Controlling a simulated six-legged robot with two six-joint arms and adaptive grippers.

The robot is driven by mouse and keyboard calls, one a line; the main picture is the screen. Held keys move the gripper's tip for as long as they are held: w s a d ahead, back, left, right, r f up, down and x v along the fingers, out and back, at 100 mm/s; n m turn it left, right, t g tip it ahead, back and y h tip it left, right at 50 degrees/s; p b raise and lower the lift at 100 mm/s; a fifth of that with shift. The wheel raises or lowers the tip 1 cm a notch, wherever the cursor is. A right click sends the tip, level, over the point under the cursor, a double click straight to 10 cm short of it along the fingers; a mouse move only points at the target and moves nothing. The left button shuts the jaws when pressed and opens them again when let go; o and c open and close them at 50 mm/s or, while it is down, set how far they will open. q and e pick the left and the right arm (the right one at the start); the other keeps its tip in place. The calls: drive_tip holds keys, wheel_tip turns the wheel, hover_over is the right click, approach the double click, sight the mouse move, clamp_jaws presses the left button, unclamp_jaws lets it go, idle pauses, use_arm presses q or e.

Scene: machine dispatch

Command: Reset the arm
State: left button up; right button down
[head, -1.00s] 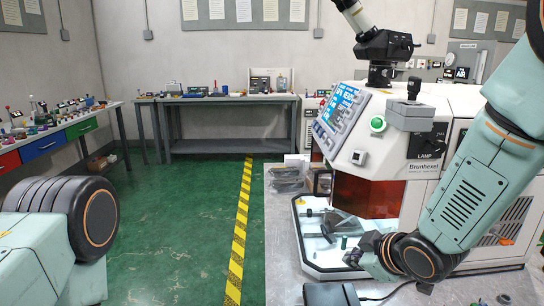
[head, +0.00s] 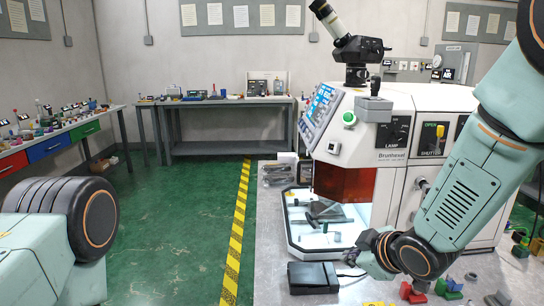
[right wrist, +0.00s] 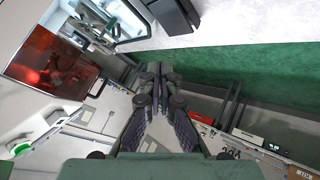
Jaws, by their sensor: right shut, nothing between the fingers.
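In the head view my right arm comes in from the right, and its gripper (head: 358,258) is in front of the white machine (head: 405,150), above the grey table (head: 400,290). In the right wrist view its two fingers (right wrist: 156,76) meet at the tips with nothing between them. Part of my left arm shows at the left edge; its gripper is out of view.
The machine has an orange-red window (head: 345,183) and a lit tray (head: 297,222) holding small parts. A black box (head: 313,276) lies left of my gripper. Coloured pieces (head: 412,292) lie at the table's front. A yellow-black stripe (head: 238,220) crosses open green floor (head: 170,230).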

drive_tip(key=s+f+m+g, duration=0.1)
drive_tip(key=s+f+m, duration=0.1)
drive_tip(key=s+f, duration=0.3)
drive_tip(key=s+d+f+m+g+h, duration=0.1)
drive_tip(key=s+f+m, duration=0.1)
drive_tip(key=s+f, duration=0.3)
drive_tip(key=s+d+f+m+g, duration=0.1)
drive_tip(key=s+f+m+g, duration=0.1)
drive_tip(key=s+f, duration=0.3)
wheel_tip(320, 180, down, 3)
drive_tip(key=shift+s+d+r, duration=0.1)
drive_tip(key=shift+r, duration=0.05)
drive_tip(key=s+d+f+m+g+h, duration=0.1)
drive_tip(key=s+f+m+g, duration=0.15)
drive_tip(key=s, duration=0.45)
drive_tip(key=s+d+f+m+g, duration=0.1)
drive_tip(key=s+f, duration=0.2)
drive_tip(key=s, duration=0.5)
drive_tip(key=s+d+f+m+g+h, duration=0.1)
drive_tip(key=s+d+f+m+g, duration=0.15)
drive_tip(key=s, duration=0.45)
use_arm(q)
wheel_tip(320, 180, down, 10)
drive_tip(key=b, duration=1)
drive_tip(key=shift+w+a, duration=0.2)
drive_tip(key=shift+w, duration=0.05)
use_arm(e)
wheel_tip(320, 180, down, 10)
drive_tip(key=a+t, duration=0.1)
drive_tip(key=shift+w, duration=0.2)
